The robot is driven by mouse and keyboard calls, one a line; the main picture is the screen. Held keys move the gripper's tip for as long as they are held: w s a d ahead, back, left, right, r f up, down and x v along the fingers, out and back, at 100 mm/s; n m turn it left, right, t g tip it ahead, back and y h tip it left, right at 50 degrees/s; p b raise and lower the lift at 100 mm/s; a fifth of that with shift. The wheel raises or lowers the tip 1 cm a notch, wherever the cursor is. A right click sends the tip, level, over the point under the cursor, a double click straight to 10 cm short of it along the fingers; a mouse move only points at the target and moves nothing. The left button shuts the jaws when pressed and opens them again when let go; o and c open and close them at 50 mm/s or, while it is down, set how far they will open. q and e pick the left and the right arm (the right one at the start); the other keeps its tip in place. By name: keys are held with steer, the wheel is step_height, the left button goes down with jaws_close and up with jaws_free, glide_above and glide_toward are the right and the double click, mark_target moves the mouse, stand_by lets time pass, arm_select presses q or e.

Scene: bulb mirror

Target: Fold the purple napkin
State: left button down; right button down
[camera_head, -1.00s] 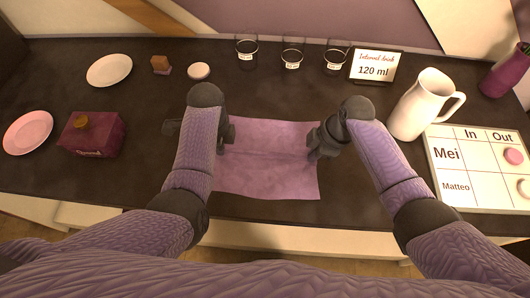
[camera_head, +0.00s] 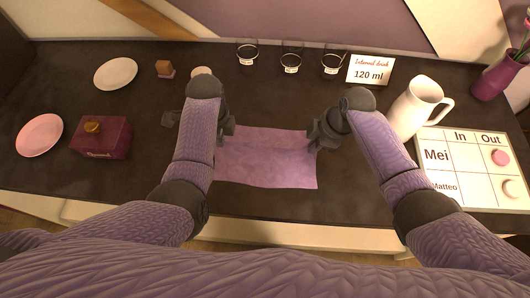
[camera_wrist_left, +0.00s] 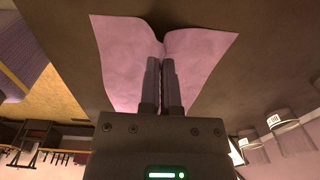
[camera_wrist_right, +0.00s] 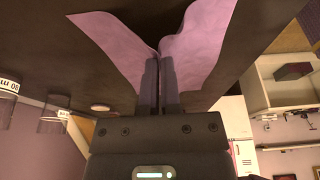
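The purple napkin (camera_head: 265,170) lies on the dark counter in front of me, with a faint crosswise ridge. My left gripper (camera_head: 230,127) is at its left edge and my right gripper (camera_head: 314,141) at its right edge. In the left wrist view the left fingers (camera_wrist_left: 161,62) are shut on the napkin (camera_wrist_left: 125,60), which puckers at the tips. In the right wrist view the right fingers (camera_wrist_right: 159,58) are shut on the napkin (camera_wrist_right: 200,45) in the same way. My left forearm hides part of the napkin's left side.
A purple box (camera_head: 102,138), pink plate (camera_head: 40,135) and white plate (camera_head: 116,73) stand left. Several glasses (camera_head: 291,58) and a sign (camera_head: 370,70) stand behind. A white jug (camera_head: 414,108) and a chart board (camera_head: 470,165) are right.

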step_height(320, 180, up, 12)
steer(key=h+p, duration=0.3)
steer(key=p, duration=0.8)
steer(key=shift+a+f+p, duration=0.2)
steer(key=shift+a+p, duration=0.1)
steer(key=shift+a, duration=0.05)
steer(key=shift+w, duration=0.1)
